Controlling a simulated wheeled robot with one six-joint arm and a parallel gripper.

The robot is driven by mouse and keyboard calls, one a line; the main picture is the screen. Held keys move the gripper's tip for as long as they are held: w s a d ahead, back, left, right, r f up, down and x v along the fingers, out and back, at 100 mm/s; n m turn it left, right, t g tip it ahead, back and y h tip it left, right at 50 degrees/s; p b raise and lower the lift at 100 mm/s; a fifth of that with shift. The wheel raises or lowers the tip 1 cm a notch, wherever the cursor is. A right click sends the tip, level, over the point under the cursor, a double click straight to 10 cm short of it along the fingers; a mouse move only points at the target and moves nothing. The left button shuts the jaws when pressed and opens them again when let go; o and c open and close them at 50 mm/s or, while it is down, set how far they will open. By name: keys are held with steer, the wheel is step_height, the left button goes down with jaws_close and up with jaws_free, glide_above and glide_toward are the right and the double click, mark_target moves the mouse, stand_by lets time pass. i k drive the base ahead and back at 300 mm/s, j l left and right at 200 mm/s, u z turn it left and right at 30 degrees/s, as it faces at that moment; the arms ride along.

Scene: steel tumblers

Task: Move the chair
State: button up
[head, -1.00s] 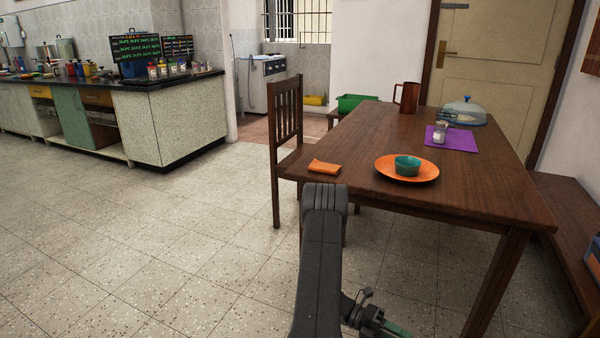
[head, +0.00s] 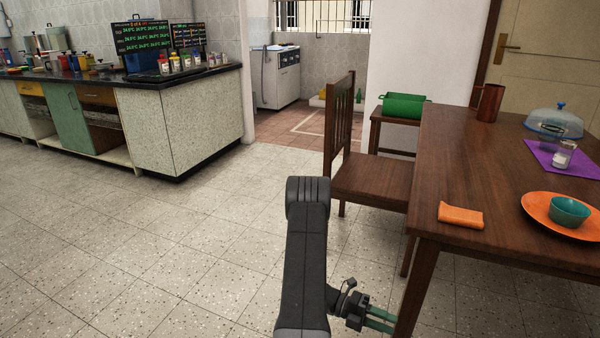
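The dark wooden chair (head: 372,180) stands upright at the left side of the dining table (head: 470,170). Its slatted backrest (head: 340,125) is on the side away from the table, and its seat reaches to the table's edge. The table hides part of its right side and legs. My gripper (head: 382,319) is low in the head view, in front of the chair and well apart from it, close to the near table leg in the picture. Its two green fingers show a gap between them, with nothing seen in it.
The table holds an orange napkin (head: 461,215), an orange plate (head: 540,208) with a teal bowl (head: 570,211), a brown jug (head: 489,103) and a covered dish. A green crate (head: 402,106) rests on a wooden stand behind the chair. The tiled floor left of the chair is clear up to the kitchen counter (head: 190,125).

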mark_target(384, 182)
steer(key=i+j, duration=0.25)
steer(key=i, duration=0.2)
steer(key=i+j, duration=0.3)
steer(key=i+j+u, duration=0.1)
steer(key=i+j, duration=0.15)
steer(key=i, duration=0.3)
steer(key=i+j, duration=0.25)
steer(key=i, duration=0.15)
steer(key=i+l, duration=0.25)
steer(key=i, duration=0.25)
steer(key=i+l, duration=0.25)
steer(key=i, duration=0.2)
steer(key=i+l, duration=0.25)
steer(key=i, duration=0.25)
steer(key=u, duration=0.05)
